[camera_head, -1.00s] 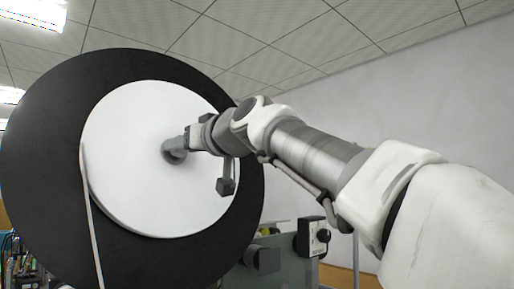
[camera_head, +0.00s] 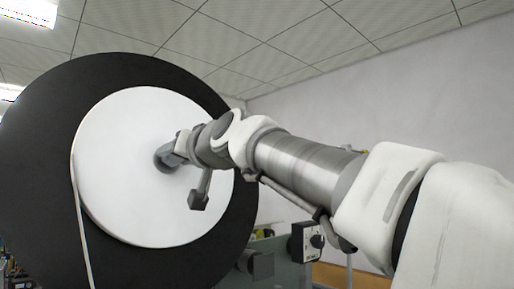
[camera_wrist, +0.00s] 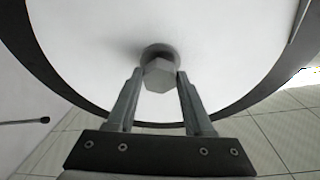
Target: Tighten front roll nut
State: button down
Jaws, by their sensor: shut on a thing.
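The front roll is a large white disc (camera_head: 130,205) inside a wide black flange (camera_head: 35,150), on the left of the head view. The front roll nut is a grey hexagonal nut (camera_wrist: 159,76) at the disc's centre in the wrist view. In the head view its grey round base (camera_head: 163,158) shows at the centre of the disc. My gripper (camera_wrist: 159,84) is at the nut, with one finger on each side of it, and it is shut on it. In the head view my gripper (camera_head: 178,150) reaches the nut from the right, and the arm partly hides the disc.
A white strip of material (camera_head: 80,220) runs down from the disc's left edge. Below my arm stand a greenish machine panel (camera_head: 292,272) and a small control box with a black knob (camera_head: 307,242). The wall behind the arm (camera_head: 400,95) is plain.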

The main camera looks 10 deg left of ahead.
jog(key=shift+a+r+m+g+h+p, duration=0.1)
jog(key=shift+r+m+g+h+p, duration=0.3)
jog(key=shift+m, duration=4.2)
jog(key=shift+a+r+m+g+h+p, duration=0.1)
jog(key=shift+m+g+h+p, duration=0.45)
jog(key=shift+m, duration=4.05)
jog(key=shift+r+m+g+h+p, duration=0.25)
jog(key=shift+m+g+h, duration=0.5)
jog(key=shift+m, duration=3.85)
jog(key=shift+h, duration=0.3)
jog(key=shift+c, duration=1.4)
grip_release()
